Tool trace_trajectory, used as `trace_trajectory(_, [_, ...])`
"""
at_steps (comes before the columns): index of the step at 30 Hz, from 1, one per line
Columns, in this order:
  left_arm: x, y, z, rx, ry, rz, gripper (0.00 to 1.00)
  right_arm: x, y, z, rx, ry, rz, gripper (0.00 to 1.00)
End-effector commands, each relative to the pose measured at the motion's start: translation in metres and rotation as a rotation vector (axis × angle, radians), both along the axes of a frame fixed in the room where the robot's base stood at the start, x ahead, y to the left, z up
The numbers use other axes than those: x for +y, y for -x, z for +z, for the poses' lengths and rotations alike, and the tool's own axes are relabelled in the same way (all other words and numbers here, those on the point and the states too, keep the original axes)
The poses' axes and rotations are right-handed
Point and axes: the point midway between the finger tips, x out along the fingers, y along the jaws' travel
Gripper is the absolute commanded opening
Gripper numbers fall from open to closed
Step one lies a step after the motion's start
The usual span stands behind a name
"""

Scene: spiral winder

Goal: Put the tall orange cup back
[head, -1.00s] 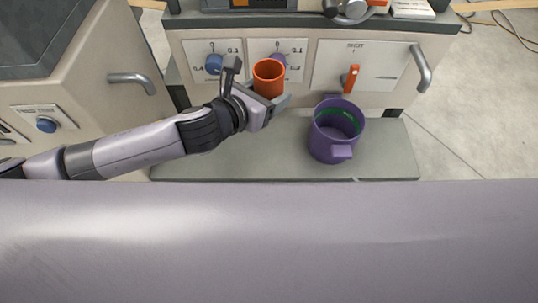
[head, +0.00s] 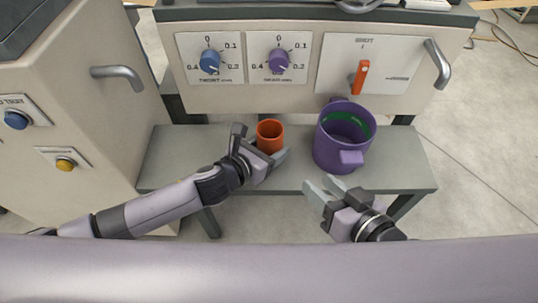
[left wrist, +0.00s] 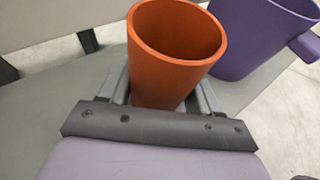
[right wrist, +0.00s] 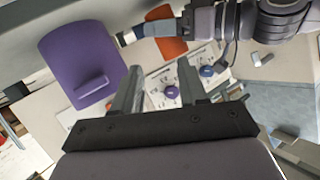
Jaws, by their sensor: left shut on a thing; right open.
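The tall orange cup (head: 269,136) is upright at the grey bench, left of the purple container. My left gripper (head: 262,160) is shut on the cup. In the left wrist view the orange cup (left wrist: 172,55) stands between the fingers, its open top toward the camera. I cannot tell whether its base touches the bench. My right gripper (head: 322,188) is open and empty, in front of the purple container. In the right wrist view the orange cup (right wrist: 166,30) shows at the top, partly hidden by my left gripper.
The purple container (head: 343,142) with handles and a green band inside stands on the grey bench (head: 400,165). Behind it is a panel with a blue dial (head: 209,62), a purple dial (head: 278,60) and an orange lever (head: 361,76). The bench's left part is clear.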

Motion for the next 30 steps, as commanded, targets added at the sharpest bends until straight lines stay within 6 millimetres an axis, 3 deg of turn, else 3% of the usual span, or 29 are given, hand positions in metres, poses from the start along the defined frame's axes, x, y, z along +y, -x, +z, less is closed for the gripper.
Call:
trace_trajectory(1, [0.0, 0.0, -0.013, 0.001, 0.002, 0.002, 0.27, 0.003, -0.001, -0.006, -0.001, -0.021, 0.007, 0.43])
trace_trajectory(4, [0.0, 0.0, -0.022, 0.001, 0.001, 0.002, 0.27, 0.008, -0.002, -0.005, 0.0, -0.05, 0.018, 0.43])
trace_trajectory(17, [0.0, 0.0, -0.025, -0.001, 0.0, 0.001, 0.27, 0.01, -0.002, -0.003, -0.002, -0.06, 0.021, 0.43])
trace_trajectory(18, [0.0, 0.0, -0.024, -0.001, 0.0, 0.001, 0.73, 0.01, -0.002, -0.002, -0.003, -0.06, 0.021, 0.43])
trace_trajectory(20, [0.0, 0.0, -0.024, 0.0, 0.001, 0.001, 0.89, 0.01, -0.002, -0.002, -0.003, -0.061, 0.02, 0.43])
trace_trajectory(30, [0.0, 0.0, -0.02, 0.0, 0.001, 0.001, 0.89, 0.01, -0.002, 0.0, -0.003, -0.061, 0.021, 0.43])
